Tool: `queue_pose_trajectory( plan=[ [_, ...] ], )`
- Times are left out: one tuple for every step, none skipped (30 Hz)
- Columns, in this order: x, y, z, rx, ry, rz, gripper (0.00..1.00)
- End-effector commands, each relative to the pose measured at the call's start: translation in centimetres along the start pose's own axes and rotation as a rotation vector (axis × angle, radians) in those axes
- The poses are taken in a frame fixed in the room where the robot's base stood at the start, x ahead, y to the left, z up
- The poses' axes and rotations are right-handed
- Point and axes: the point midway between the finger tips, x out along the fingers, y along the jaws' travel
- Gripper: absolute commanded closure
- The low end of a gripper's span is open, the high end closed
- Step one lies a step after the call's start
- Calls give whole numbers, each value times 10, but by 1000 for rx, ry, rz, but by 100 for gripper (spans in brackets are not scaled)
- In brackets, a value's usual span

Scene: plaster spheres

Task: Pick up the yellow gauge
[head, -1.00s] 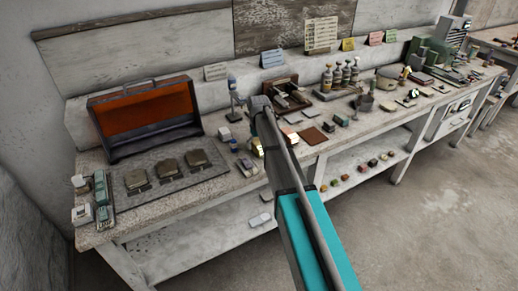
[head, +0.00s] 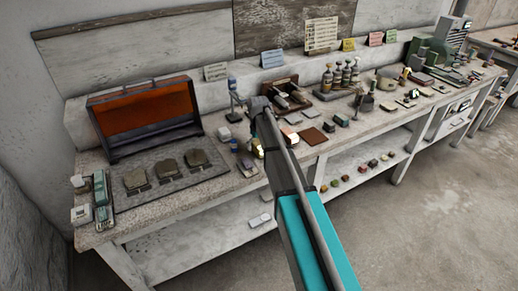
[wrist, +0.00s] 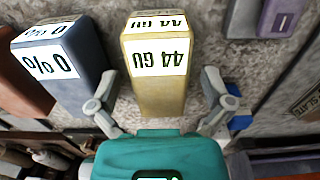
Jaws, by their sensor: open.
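The yellow gauge (wrist: 158,95) is a tan-yellow block with a white label reading "44 GU", upside down in the wrist view. My gripper (wrist: 160,104) has its two grey fingers spread, one on each side of the gauge's near end. Gaps show between the fingers and the gauge. A blue-grey block (wrist: 55,72) labelled "0 %" stands just left of it, close to the left finger.
In the head view an open orange-lined case (head: 148,112) and a dark mat (head: 205,178) with several flat pieces lie left on the workbench (head: 180,203). A brown board (head: 313,136) lies right of my arm. A blue object (wrist: 238,112) is behind the right finger.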

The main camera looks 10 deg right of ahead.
Motion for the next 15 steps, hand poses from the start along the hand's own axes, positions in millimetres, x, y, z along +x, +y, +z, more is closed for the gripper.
queue_pose_trajectory(
  plan=[
    [0, 0, 0, 0, 0, 0, 0],
    [0, 0, 0, 0, 0, 0, 0],
    [0, 0, 0, 0, 0, 0, 0],
    [0, 0, 0, 0, 0, 0, 0],
    [0, 0, 0, 0, 0, 0, 0],
    [0, 0, 0, 0, 0, 0, 0],
    [0, 0, 0, 0, 0, 0, 0],
    [0, 0, 0, 0, 0, 0, 0],
    [0, 0, 0, 0, 0, 0, 2],
    [0, 0, 0, 0, 0, 0, 7],
    [0, 0, 0, 0, 0, 0, 13],
    [0, 0, 0, 0, 0, 0, 20],
    [0, 0, 0, 0, 0, 0, 26],
    [0, 0, 0, 0, 0, 0, 32],
    [0, 0, 0, 0, 0, 0, 39]
  ],
)
